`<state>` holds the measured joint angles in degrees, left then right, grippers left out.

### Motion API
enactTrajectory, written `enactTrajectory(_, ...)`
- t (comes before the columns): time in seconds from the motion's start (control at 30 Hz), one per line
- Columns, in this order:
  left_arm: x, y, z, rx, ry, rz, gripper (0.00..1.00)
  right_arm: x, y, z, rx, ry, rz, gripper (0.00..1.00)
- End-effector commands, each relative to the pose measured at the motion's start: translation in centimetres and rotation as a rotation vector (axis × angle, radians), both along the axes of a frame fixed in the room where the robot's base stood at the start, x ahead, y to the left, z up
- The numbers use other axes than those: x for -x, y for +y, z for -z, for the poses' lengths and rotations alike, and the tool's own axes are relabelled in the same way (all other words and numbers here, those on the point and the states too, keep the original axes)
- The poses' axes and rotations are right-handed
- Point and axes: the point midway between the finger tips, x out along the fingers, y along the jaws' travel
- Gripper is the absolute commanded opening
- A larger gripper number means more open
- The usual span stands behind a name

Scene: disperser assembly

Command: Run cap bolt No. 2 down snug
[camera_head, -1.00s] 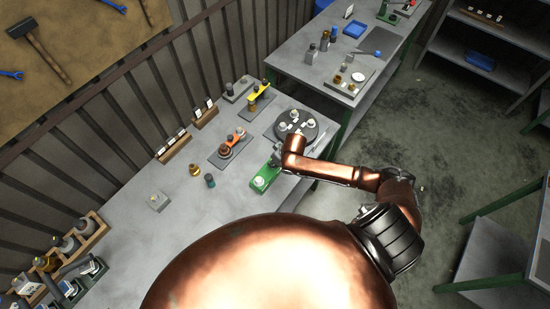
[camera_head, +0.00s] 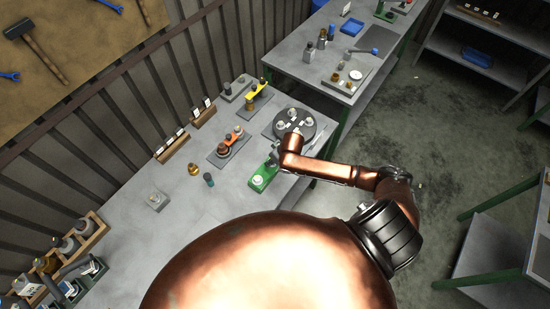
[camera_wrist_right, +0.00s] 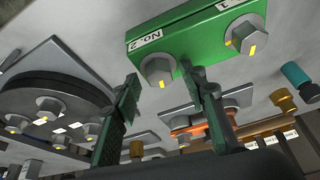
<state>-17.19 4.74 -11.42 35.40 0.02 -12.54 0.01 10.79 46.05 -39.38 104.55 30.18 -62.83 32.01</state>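The green block (camera_head: 263,178) lies on the grey bench; in the right wrist view the same green block (camera_wrist_right: 205,32) carries a "No. 2" label. Cap bolt No. 2 (camera_wrist_right: 158,70), a grey hex head with a yellow mark, sits on the block beside that label. The other hex bolt (camera_wrist_right: 246,38) sits by the "1" label. My right gripper (camera_wrist_right: 160,75) is open, with a fingertip on either side of bolt No. 2 in the picture; I cannot tell whether they touch it. In the head view my right wrist partly covers the block's far end. My left gripper is out of view.
A dark round plate with bolts (camera_head: 294,122) stands just beyond the block. An orange part on a plate (camera_head: 230,140), a brass piece (camera_head: 194,169) and a teal-topped cylinder (camera_head: 209,180) stand to the left. The bench nearer the left front is mostly clear.

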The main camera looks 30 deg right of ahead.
Motion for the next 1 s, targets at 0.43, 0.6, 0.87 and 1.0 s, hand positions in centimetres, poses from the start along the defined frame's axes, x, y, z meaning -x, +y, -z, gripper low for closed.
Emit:
enactTrajectory(0.43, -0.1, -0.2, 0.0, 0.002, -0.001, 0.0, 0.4, 3.0, -0.7, -7.5, 0.0, -0.002, -0.001, 0.39)
enactTrajectory(0.6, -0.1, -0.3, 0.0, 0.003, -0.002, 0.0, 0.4, 3.9, -0.9, -9.8, 0.0, -0.001, 0.0, 0.39)
enactTrajectory(0.87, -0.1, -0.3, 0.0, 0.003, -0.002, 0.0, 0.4, 4.4, -1.0, -10.9, 0.0, 0.0, 0.0, 0.39)
enactTrajectory(1.0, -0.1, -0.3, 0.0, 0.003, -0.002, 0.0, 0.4, 4.4, -1.0, -10.8, 0.0, 0.0, 0.0, 0.39)
